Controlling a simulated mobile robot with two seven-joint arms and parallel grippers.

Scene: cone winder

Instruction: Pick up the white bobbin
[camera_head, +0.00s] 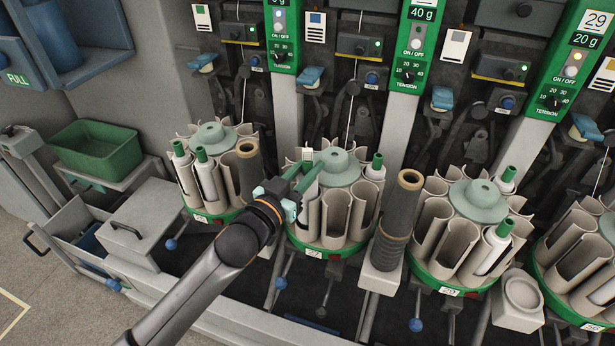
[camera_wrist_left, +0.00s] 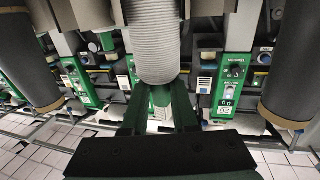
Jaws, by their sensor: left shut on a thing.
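My left gripper (camera_head: 304,178) reaches in from the left to the round magazine numbered 27 (camera_head: 313,252). In the left wrist view its two dark green fingers (camera_wrist_left: 157,108) are shut on a white, ribbed bobbin (camera_wrist_left: 154,42). The bobbin fills the space between and beyond the fingertips. In the head view the gripper and arm hide much of this bobbin, so I cannot tell whether it is clear of its pocket. Other white bobbins with green tips stand in the magazines, one at the right of magazine 27 (camera_head: 376,166). My right gripper is not in view.
Magazine 29 (camera_head: 447,290) is to the right, and another magazine (camera_head: 213,216) is to the left. A green bin (camera_head: 97,148) is at the left. Winder panels rise behind.

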